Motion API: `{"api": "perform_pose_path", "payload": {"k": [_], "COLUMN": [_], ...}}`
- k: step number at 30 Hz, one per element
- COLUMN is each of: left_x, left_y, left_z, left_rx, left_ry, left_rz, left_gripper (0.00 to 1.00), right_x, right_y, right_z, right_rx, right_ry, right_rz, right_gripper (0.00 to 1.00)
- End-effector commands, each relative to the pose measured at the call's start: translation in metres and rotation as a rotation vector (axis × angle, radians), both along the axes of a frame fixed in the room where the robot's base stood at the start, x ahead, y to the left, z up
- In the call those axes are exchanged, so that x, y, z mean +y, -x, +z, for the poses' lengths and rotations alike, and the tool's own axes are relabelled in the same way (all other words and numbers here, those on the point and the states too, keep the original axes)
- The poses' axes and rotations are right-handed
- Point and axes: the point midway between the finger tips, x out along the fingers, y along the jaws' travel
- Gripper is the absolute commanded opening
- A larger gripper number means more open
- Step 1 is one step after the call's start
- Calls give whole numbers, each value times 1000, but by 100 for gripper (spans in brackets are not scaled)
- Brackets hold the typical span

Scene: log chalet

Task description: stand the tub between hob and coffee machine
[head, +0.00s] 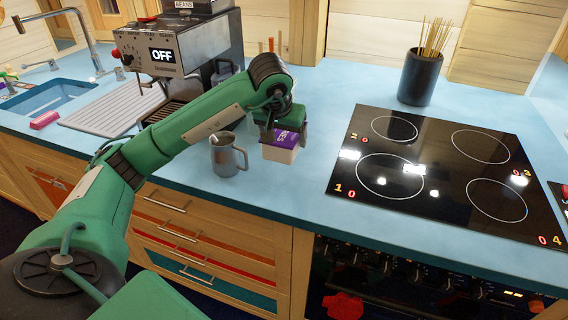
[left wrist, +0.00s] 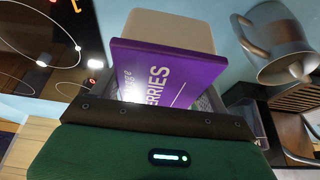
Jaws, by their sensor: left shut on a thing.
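The tub (head: 279,152), white with a purple lid, is at the front part of the blue counter, between the coffee machine (head: 190,45) on the left and the black hob (head: 445,175) on the right. My left gripper (head: 282,132) is over it and shut on it. In the left wrist view, the tub's purple lid (left wrist: 172,75) with white lettering sits between the fingers. The tub looks about upright; I cannot tell whether its base touches the counter. My right gripper is out of view.
A steel mug (head: 228,155) stands close to the left of the tub, under my left forearm. A dark pot of sticks (head: 420,78) stands behind the hob. Bare blue counter (head: 330,100) lies between the tub and the hob. The sink (head: 50,97) is far left.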

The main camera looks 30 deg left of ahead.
Motion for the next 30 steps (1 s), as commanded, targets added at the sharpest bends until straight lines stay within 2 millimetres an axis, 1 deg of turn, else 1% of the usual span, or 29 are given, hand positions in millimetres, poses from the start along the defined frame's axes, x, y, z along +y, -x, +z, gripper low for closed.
{"api": "perform_pose_path", "payload": {"k": [1,3,6,9,16,21,24,30], "left_x": [0,0,0,0,0,0,0,0], "left_y": [1,1,1,0,0,0,0,0], "left_z": [-11,-24,-39,-49,-61,-83,-91,-91], "left_rx": [2,2,1,0,-1,0,-1,-3], "left_ry": [0,0,1,1,1,2,0,0], "left_rz": [0,0,0,1,1,0,1,0], "left_gripper": [36,36,36,36,36,36,36,36], "right_x": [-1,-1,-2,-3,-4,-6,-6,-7], "right_y": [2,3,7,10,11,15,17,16], "right_z": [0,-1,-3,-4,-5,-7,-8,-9], "right_rx": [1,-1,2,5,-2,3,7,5], "right_ry": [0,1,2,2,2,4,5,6], "right_rz": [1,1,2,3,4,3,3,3], "right_gripper": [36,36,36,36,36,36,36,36]}}
